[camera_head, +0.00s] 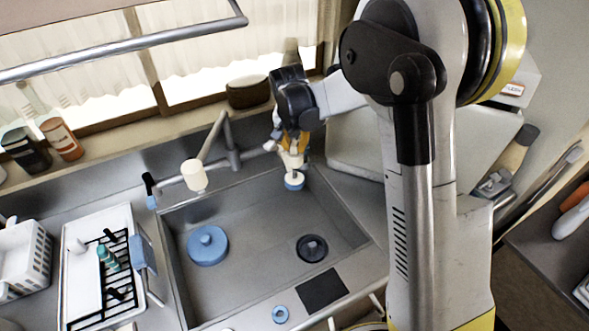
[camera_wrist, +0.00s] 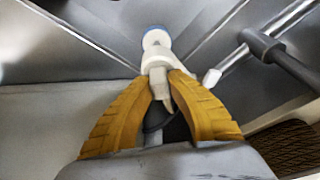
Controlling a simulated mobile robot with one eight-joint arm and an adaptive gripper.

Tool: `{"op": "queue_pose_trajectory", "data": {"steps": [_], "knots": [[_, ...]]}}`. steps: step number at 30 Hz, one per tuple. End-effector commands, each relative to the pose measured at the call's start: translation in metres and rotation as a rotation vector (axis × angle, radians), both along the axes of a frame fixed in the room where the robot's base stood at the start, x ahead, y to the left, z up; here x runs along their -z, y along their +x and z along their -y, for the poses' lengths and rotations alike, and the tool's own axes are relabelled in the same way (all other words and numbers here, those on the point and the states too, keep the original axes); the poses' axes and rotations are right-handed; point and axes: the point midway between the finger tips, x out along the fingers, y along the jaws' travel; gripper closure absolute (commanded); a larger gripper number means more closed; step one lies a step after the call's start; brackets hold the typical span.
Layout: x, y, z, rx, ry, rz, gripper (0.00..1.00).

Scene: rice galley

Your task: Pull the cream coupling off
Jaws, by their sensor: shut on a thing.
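My gripper (camera_head: 291,146) is over the back right corner of the sink, with its yellow fingers shut on a cream-white piece (camera_head: 293,181). In the wrist view, my gripper (camera_wrist: 160,75) holds the piece (camera_wrist: 156,60) at its near end. A blue part (camera_wrist: 156,32) is at the piece's far end, also seen below the fingers in the head view (camera_head: 294,187). I cannot tell whether the piece is free or touches the sink. A cream cylinder (camera_head: 193,175) sits at the end of the grey faucet spout (camera_head: 213,137), left of my gripper. I cannot tell which cream part is the coupling.
The sink (camera_head: 255,240) holds a blue round lid (camera_head: 207,246) and a dark drain (camera_head: 312,248). A white tray with a black rack (camera_head: 77,245) stands left. A dark bowl (camera_head: 248,92) is on the sill behind. A blue ring (camera_head: 280,314) lies at the front.

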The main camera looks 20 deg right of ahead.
Motion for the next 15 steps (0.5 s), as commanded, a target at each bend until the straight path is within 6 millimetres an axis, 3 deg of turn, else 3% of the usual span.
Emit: {"op": "queue_pose_trajectory", "data": {"steps": [15], "knots": [[-0.0075, 0.0000, 0.0000, 0.000, 0.000, 0.000, 1.00]]}}
